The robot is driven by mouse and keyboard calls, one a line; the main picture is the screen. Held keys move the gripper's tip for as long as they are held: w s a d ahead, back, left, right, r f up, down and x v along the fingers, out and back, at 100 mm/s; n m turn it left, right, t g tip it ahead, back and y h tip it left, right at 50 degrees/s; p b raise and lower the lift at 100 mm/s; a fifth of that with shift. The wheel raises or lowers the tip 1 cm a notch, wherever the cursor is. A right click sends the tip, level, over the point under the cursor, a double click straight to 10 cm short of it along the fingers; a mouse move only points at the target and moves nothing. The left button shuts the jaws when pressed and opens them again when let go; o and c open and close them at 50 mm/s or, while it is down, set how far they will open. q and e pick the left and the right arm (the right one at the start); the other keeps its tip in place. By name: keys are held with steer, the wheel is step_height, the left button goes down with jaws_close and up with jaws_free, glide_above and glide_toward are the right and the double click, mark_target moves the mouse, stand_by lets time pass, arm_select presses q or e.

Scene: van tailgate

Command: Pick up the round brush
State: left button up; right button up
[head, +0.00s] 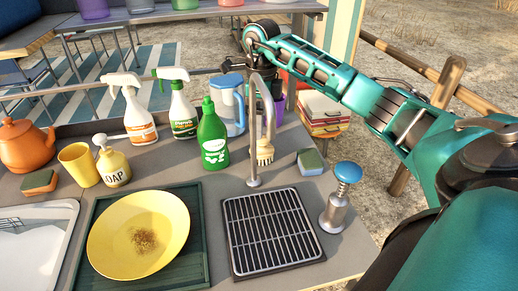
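A small round brush-like thing with pale yellow bristles (264,153) shows at the middle of the counter, just right of the tap's post. The tap (254,150) partly overlaps it, so I cannot tell whether it stands or hangs. My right arm reaches in from the right, and its dark wrist and gripper (259,58) are above and behind the tap, higher in the picture than the bristles. The fingers are small and partly hidden, so their opening is unclear. My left gripper is out of view.
A green bottle (212,140), a blue-lidded jug (229,108) and two spray bottles crowd the left. A drain grid (272,232), a blue-topped metal dispenser (343,192) and a sponge (311,162) are nearer. A yellow bowl (115,225) sits front left.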

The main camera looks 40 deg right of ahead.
mark_target(262, 143)
steer(key=f, duration=0.8)
steer(key=shift+d+f, duration=0.2)
steer(key=shift+f, duration=0.1)
steer(key=shift+c, duration=0.5)
steer(key=c, duration=1)
